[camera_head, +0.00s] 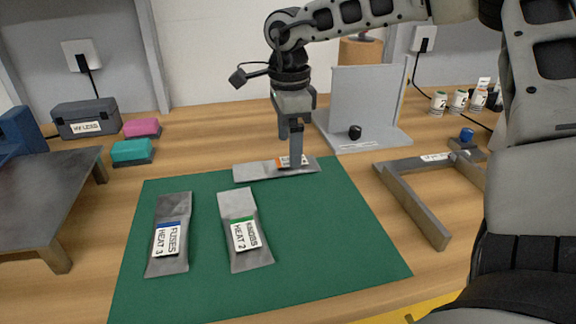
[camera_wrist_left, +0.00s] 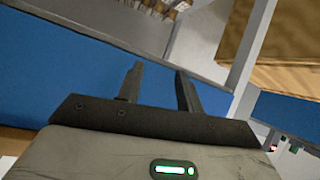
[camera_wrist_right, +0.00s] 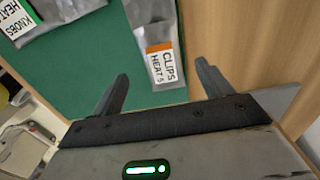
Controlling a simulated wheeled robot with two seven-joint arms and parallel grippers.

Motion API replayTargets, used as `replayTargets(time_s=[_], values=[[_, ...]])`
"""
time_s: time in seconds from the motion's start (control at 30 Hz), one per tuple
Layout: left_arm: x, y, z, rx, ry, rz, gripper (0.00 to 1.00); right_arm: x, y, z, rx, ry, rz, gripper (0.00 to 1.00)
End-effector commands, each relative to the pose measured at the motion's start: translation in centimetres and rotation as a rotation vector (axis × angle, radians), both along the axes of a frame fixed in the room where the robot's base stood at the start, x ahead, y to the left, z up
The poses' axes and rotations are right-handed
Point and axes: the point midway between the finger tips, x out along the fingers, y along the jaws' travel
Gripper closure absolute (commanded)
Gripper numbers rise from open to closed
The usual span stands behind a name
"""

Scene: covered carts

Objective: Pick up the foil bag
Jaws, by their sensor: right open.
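Three flat silver foil bags lie on the green mat (camera_head: 330,240). The bag with an orange-striped label (camera_head: 255,171) lies crosswise at the mat's back edge; in the right wrist view its label reads CLIPS HEAT 5 (camera_wrist_right: 150,22). The FUSES HEAT 3 bag (camera_head: 173,205) has a blue stripe. The KNOBS HEAT 2 bag (camera_head: 237,203) has a green stripe. My right gripper (camera_head: 291,150) points down over the labelled end of the CLIPS bag, jaws open (camera_wrist_right: 161,68); contact is unclear. My left gripper (camera_wrist_left: 158,68) is open and empty, away from the bags.
A grey upright panel on a base (camera_head: 365,100) stands just behind the bag. A grey open frame (camera_head: 415,205) lies right of the mat. A dark raised stand (camera_head: 40,190) is at left. Pink (camera_head: 142,127) and teal (camera_head: 131,150) blocks sit behind. The mat's front right is clear.

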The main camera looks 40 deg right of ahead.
Motion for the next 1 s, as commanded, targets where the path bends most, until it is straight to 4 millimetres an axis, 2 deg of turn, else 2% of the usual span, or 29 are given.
replayTargets(time_s=[0.2, 0.5, 0.53, 0.7, 0.77, 0.8, 1.0], values=[[0.0, 0.0, 0.2, -0.001, 0.001, 0.0, 0.64, 0.0, -0.3, -3.2, 0.001, 0.004, 0.0, 0.22], [0.0, 0.0, -0.1, 0.0, 0.007, 0.0, 0.64, 0.1, -0.3, -3.8, 0.0, 0.0, -0.001, 0.22], [0.0, 0.0, -0.2, 0.0, 0.007, 0.0, 0.64, 0.1, -0.3, -3.8, 0.0, 0.001, -0.001, 0.25], [0.0, 0.0, -0.2, 0.001, 0.007, -0.001, 0.64, 0.1, -0.3, -3.8, 0.0, 0.001, -0.001, 0.71], [0.0, 0.0, -0.2, 0.001, 0.007, -0.001, 0.64, 0.1, -0.3, -3.8, 0.0, 0.001, -0.001, 0.71], [0.0, 0.0, -0.2, 0.001, 0.007, -0.001, 0.64, 0.1, -0.3, -3.8, 0.0, 0.001, -0.001, 0.75], [0.0, 0.0, -0.2, 0.001, 0.007, 0.0, 0.64, 0.1, -0.3, -3.6, 0.001, 0.0, 0.0, 0.75]])
